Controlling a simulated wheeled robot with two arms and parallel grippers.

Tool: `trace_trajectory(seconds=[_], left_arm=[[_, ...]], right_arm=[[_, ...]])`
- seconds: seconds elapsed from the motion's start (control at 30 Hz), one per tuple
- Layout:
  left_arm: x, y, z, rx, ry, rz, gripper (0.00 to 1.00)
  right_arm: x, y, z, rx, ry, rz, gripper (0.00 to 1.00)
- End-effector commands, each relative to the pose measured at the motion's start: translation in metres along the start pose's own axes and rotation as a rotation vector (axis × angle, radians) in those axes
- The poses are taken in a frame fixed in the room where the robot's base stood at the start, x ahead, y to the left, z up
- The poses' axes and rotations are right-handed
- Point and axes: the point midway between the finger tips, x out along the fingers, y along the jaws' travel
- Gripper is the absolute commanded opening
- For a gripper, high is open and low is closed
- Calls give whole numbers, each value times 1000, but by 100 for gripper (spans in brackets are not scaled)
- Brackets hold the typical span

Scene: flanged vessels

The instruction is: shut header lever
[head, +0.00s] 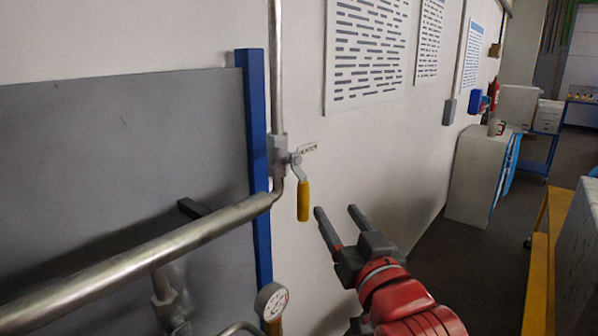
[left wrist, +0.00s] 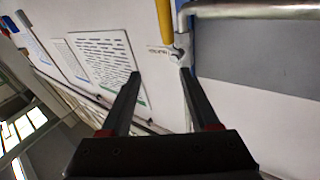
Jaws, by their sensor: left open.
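The header lever has a yellow handle (head: 303,201) that hangs down from a grey valve (head: 279,158) on the vertical pipe. A small label tag (head: 308,148) sits beside the valve; its text is too small to read. My left gripper (head: 335,209) is open and empty, just right of the handle and apart from it. In the left wrist view the yellow handle (left wrist: 166,18) is at the top, beyond the open fingertips (left wrist: 160,75), with the valve (left wrist: 181,47) near the right finger. My right gripper is in neither view.
A thick horizontal pipe (head: 150,258) joins the vertical pipe (head: 277,70) left of the lever. A pressure gauge (head: 271,301) is below. A blue post (head: 254,120) and grey panel (head: 110,140) stand left.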

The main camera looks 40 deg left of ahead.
Motion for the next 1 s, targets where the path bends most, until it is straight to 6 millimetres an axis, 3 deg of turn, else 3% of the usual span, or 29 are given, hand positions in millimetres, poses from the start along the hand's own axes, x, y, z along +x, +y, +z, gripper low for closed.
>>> trace_trajectory(seconds=[0.17, 0.37, 1.0], left_arm=[[-3, -17, 13, -84, -121, -7, 62], [16, -18, 17, -84, -135, -10, 62], [137, -19, 30, -82, -131, -11, 62]], right_arm=[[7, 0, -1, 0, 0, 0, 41], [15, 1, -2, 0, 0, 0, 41], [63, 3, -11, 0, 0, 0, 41]])
